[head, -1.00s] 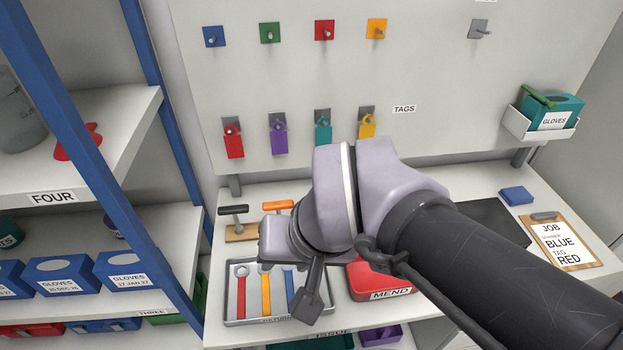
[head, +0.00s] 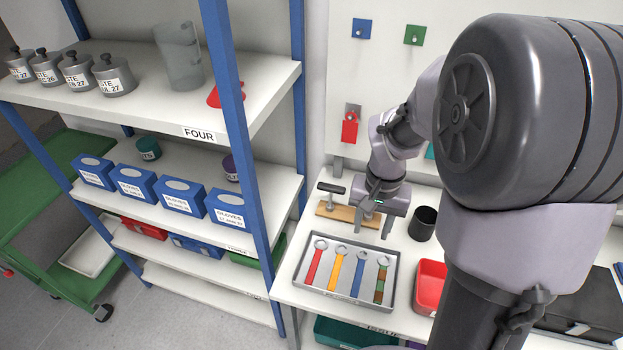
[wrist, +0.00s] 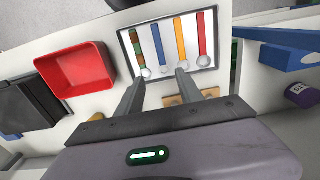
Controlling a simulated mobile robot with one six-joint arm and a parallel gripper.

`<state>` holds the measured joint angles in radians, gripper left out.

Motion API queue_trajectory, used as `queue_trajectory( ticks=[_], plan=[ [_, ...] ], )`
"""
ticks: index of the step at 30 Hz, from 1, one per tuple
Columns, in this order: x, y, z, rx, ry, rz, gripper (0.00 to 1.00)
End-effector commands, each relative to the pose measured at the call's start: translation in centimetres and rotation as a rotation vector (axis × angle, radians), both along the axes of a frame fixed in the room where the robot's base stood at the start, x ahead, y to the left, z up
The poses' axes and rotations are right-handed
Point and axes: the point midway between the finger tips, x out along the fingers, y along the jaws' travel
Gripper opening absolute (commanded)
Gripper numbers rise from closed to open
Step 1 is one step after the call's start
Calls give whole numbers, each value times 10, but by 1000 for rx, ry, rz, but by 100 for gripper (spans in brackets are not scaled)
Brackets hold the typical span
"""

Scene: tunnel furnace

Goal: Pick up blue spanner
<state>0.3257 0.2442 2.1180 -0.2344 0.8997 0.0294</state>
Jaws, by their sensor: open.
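The blue spanner (head: 358,275) lies in a grey tray (head: 316,295) on the workbench, between a yellow spanner (head: 336,270) and a green-and-brown spanner (head: 380,280). A red spanner (head: 315,264) lies at the tray's left end. The blue spanner also shows in the wrist view (wrist: 158,42). My gripper (head: 372,228) is open and empty, above the bench behind the tray. In the wrist view its fingers (wrist: 158,88) point toward the ring ends of the spanners, apart from them.
A wooden rack (head: 336,211) holding a black-handled tool stands behind the tray. A dark cup (head: 422,223) and a red bin (head: 429,285) stand to the right. A blue-framed shelf (head: 235,120) with gloves boxes rises at the left.

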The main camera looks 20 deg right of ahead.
Motion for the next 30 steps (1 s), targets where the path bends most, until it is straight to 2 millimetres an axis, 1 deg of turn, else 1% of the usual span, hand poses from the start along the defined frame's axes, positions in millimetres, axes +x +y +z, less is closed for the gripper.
queue_trajectory(
  ticks=[2,6,9,12,19,23,25,27,30],
  plan=[
    [0,-2,-17,1,11,-3,44],
    [-1,-1,-63,3,13,-1,44],
    [-1,-1,-92,1,12,0,44],
    [-1,-1,-114,2,10,-1,44],
    [-1,1,-135,1,8,1,44],
    [-3,7,-162,2,10,0,44],
    [-3,7,-175,1,9,0,44],
    [-3,6,-180,1,8,-1,44],
    [-2,6,-177,0,7,-1,44]
  ],
)
